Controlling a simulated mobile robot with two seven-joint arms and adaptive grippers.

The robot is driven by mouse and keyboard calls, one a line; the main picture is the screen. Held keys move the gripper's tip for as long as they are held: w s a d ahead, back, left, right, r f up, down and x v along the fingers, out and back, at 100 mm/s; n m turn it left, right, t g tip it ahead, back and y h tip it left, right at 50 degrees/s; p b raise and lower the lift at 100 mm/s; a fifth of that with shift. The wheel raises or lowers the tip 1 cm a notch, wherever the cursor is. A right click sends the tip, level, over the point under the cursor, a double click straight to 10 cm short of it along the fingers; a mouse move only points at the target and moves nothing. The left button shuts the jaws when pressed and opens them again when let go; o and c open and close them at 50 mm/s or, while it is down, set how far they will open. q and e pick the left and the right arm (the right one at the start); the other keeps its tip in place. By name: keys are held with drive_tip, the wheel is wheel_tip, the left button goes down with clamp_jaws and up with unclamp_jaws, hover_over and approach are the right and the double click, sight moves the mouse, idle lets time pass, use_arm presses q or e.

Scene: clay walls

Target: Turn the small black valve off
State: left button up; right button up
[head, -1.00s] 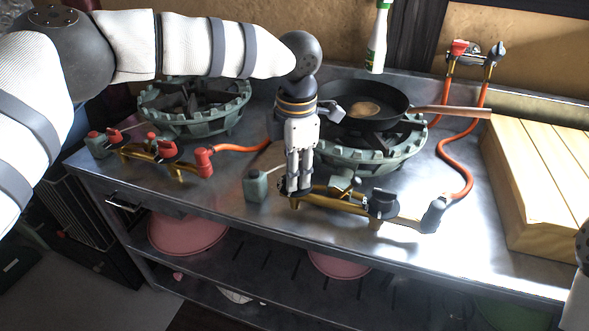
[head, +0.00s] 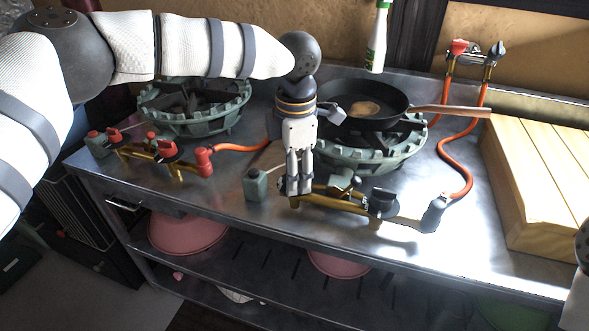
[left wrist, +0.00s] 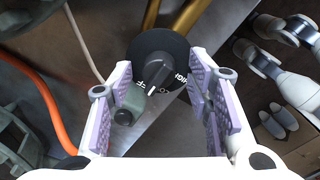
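A small black valve shows in the left wrist view as a round black knob (left wrist: 158,68) with a raised grip and white lettering. It lies ahead of and between the fingertips of my left gripper (left wrist: 160,105). The gripper's lilac-padded fingers are apart, with visible gaps beside the knob. In the head view, my left gripper (head: 299,190) points down at the left end of the front burner's brass pipe (head: 335,202) and hides that small knob. A larger black valve (head: 382,202) sits farther right on the same pipe. My right gripper is out of view.
A grey-green box (head: 256,185) stands just left of my left gripper. A black pan (head: 345,112) sits on the burner behind it. Red valves (head: 168,152) are on the left pipe. A wooden block (head: 540,185) takes up the right side of the counter.

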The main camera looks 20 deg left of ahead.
use_arm(q)
wheel_tip(320, 180, up, 12)
drive_tip(key=shift+s+d, duration=0.2)
drive_tip(key=shift+s, duration=0.05)
idle(0.3)
